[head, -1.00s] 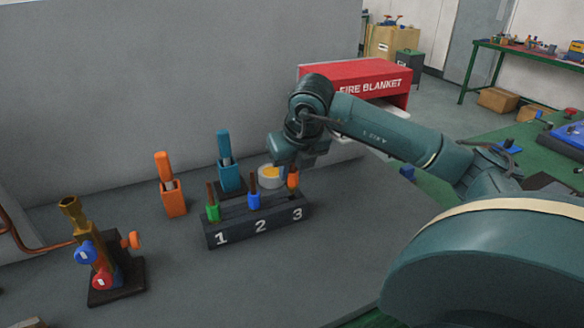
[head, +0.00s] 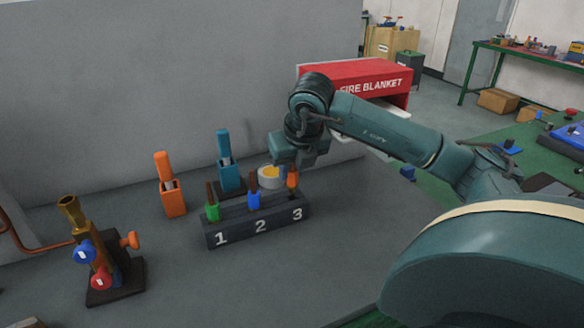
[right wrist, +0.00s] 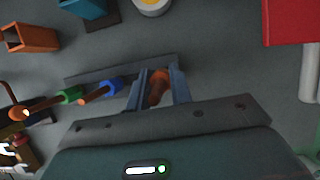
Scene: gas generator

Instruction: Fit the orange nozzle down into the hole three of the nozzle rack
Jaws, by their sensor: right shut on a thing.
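The dark nozzle rack (head: 238,236), marked 1, 2 and 3, stands on the grey surface. A green nozzle (head: 212,212) stands at 1 and a blue nozzle (head: 253,199) at 2. The orange nozzle (head: 292,180) is upright at the 3 end; I cannot tell how deep it sits in the hole. My right gripper (head: 291,167) is over that end, shut on the orange nozzle. In the right wrist view the orange nozzle (right wrist: 158,88) lies between the two fingers (right wrist: 159,84). My left gripper is in no view.
An orange holder (head: 173,201) and a teal holder (head: 231,179) stand behind the rack, with a white roll-like thing (head: 268,183) beside them. A brass valve fitting (head: 74,212) on a dark base is at left. A red fire blanket box (head: 350,85) is behind my arm. The front is clear.

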